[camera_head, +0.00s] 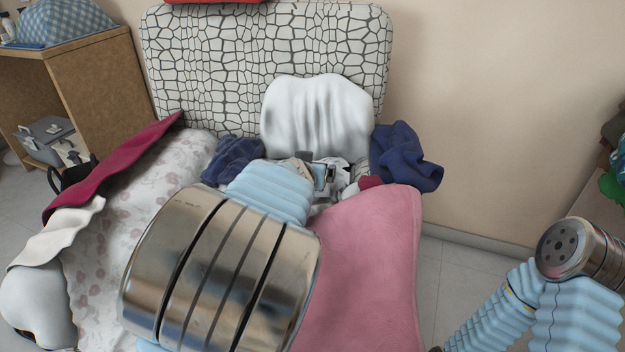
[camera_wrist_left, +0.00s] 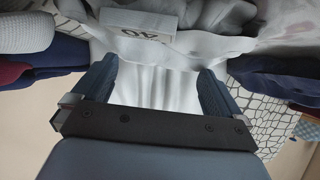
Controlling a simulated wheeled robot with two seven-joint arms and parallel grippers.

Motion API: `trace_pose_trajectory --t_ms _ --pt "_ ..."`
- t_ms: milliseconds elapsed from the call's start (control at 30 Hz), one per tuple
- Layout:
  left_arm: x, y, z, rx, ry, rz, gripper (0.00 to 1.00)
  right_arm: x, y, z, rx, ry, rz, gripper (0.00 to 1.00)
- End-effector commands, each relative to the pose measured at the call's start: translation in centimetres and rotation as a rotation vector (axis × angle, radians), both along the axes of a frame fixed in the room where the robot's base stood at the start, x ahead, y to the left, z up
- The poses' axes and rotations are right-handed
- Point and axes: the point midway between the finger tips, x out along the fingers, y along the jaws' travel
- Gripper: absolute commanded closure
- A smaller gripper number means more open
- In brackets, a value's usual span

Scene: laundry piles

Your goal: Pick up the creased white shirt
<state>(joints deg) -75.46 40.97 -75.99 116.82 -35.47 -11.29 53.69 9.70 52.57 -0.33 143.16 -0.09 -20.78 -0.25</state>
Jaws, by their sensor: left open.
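A white, vertically creased piece (camera_head: 318,115) leans upright against the patterned headboard; I cannot tell whether it is the shirt or a pillow. It shows between the fingers in the left wrist view (camera_wrist_left: 153,92). Whitish cloth (camera_wrist_left: 118,42) lies in the pile just beyond the fingertips, with a small white block marked with digits on it. My left gripper (camera_wrist_left: 155,68) is open, with nothing clearly held. In the head view the left gripper (camera_head: 322,178) is small, over the pile, and mostly hidden behind my left arm. My right arm shows at the lower right, but its gripper does not.
Navy cloths (camera_head: 405,157) lie on both sides of the pile. A pink blanket (camera_head: 365,270) covers the right of the bed, and a crimson cloth (camera_head: 110,170) lies on the left. The headboard (camera_head: 200,60) stands close behind. A wooden cabinet (camera_head: 95,80) is at far left.

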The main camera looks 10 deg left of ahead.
Motion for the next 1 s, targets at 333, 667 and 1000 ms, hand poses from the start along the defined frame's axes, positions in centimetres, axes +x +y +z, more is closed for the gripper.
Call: trace_pose_trajectory --t_ms 333,667,1000 --pt "3.0 0.0 -1.6 0.001 0.001 0.0 0.0 0.0 0.0 0.1 0.0 0.0 0.0 0.57" --pt "3.0 0.0 -1.6 0.001 0.001 0.0 0.31 0.0 0.0 0.1 0.0 0.0 0.0 0.57" --pt "3.0 0.0 -1.3 0.0 -0.001 0.0 0.47 0.0 0.0 0.2 0.0 0.0 0.0 0.57"
